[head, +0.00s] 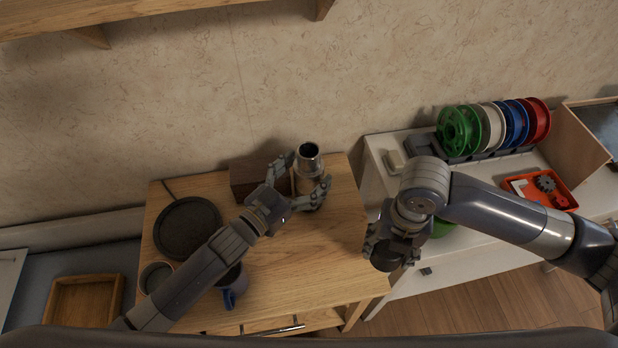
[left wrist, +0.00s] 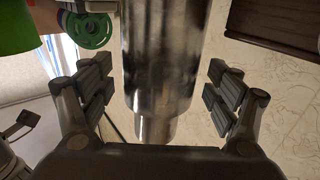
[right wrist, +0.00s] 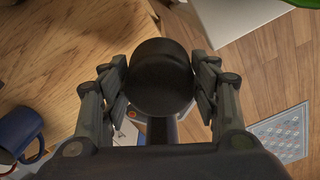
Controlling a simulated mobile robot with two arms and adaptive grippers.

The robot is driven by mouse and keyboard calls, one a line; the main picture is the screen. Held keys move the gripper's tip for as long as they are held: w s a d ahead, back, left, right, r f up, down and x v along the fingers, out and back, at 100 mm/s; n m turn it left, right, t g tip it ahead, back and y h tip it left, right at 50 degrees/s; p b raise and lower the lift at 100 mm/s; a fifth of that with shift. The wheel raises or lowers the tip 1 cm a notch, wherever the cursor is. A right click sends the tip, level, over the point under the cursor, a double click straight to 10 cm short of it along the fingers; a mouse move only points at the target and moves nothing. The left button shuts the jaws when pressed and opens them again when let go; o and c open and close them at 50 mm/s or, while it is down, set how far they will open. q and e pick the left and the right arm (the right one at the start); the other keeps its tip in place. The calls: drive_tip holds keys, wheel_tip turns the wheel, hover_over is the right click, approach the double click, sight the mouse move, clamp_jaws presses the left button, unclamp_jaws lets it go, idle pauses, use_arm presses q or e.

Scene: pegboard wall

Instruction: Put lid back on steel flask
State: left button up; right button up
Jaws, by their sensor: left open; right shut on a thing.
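The steel flask (head: 309,172) stands upright on the wooden table, its open mouth facing up without a lid. It also shows in the left wrist view (left wrist: 160,70) between my left fingers. My left gripper (head: 305,181) is open around the flask, with visible gaps on both sides in the left wrist view. My right gripper (right wrist: 160,68) is shut on a round black lid (right wrist: 160,84).
A dark brown box (head: 243,177) stands beside the flask. A black round plate (head: 187,228) and a blue mug (head: 235,291) are on the table's left part. Colored spools (head: 490,128) and an orange tray (head: 540,190) sit on the white cabinet. The table (head: 310,260) is clear in front of the flask.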

use_arm(q)
drive_tip(key=shift+w+d, duration=0.45)
use_arm(e)
drive_tip(key=shift+r, duration=0.1)
use_arm(q)
drive_tip(key=shift+c, duration=0.6)
drive_tip(key=c, duration=1.3)
drive_tip(key=shift+r, duration=0.15)
drive_tip(key=shift+c, duration=1.3)
drive_tip(key=shift+r, duration=0.1)
